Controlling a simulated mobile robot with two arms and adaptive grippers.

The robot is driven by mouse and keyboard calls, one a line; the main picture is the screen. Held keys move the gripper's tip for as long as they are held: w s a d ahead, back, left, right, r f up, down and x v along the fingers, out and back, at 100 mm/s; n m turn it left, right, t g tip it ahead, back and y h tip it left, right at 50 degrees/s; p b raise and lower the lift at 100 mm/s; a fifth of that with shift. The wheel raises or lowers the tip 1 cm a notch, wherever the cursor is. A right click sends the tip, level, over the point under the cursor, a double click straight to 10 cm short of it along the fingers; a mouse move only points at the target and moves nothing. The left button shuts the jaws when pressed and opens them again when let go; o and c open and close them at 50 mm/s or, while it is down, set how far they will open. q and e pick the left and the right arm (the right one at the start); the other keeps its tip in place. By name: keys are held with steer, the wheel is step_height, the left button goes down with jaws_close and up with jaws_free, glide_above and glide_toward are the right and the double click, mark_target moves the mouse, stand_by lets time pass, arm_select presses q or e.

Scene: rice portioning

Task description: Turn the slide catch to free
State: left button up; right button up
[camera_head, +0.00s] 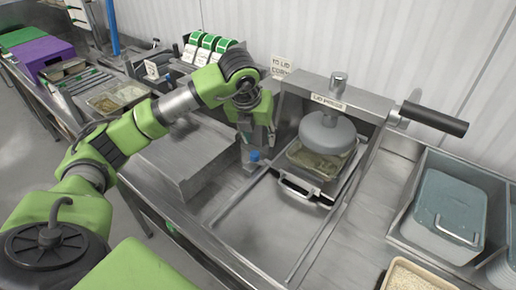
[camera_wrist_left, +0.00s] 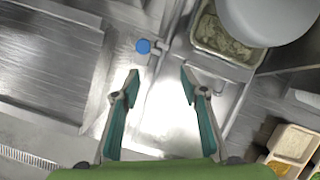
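The slide catch shows as a small blue knob (camera_head: 253,156) beside the left rail of the lid press (camera_head: 332,118). In the left wrist view the blue knob (camera_wrist_left: 143,46) lies just beyond the left fingertip, with a short metal bar to its right. My left gripper (camera_head: 258,138) points down just above the knob in the head view. In the left wrist view my left gripper (camera_wrist_left: 161,74) is open, with nothing between its fingers. A filled tray (camera_wrist_left: 222,38) sits under the round press head (camera_wrist_left: 272,15). My right gripper is not in view.
A sliding carrier with a handle (camera_head: 300,188) sits under the press head. The press lever with a black grip (camera_head: 435,118) sticks out to the right. A lidded grey container (camera_head: 448,205) and a rice tray (camera_head: 412,277) are at the right. The steel table between the rails is bare.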

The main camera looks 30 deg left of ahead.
mark_target(254, 154)
arm_select(q)
steer(key=shift+n+y, duration=0.3)
steer(key=shift+y, duration=0.1)
steer(key=a+p+x, duration=0.1)
steer(key=x, duration=0.3)
steer(key=p+x, duration=0.2)
steer(key=x, duration=0.2)
steer(key=a+p+x, duration=0.1)
steer(key=x, duration=0.3)
steer(key=shift+s+a, duration=0.1)
steer(key=shift+a, duration=0.25)
steer(key=shift+a+f, duration=0.1)
steer(key=shift+f, duration=0.35)
steer(key=shift+c, duration=0.5)
steer(key=c, duration=1)
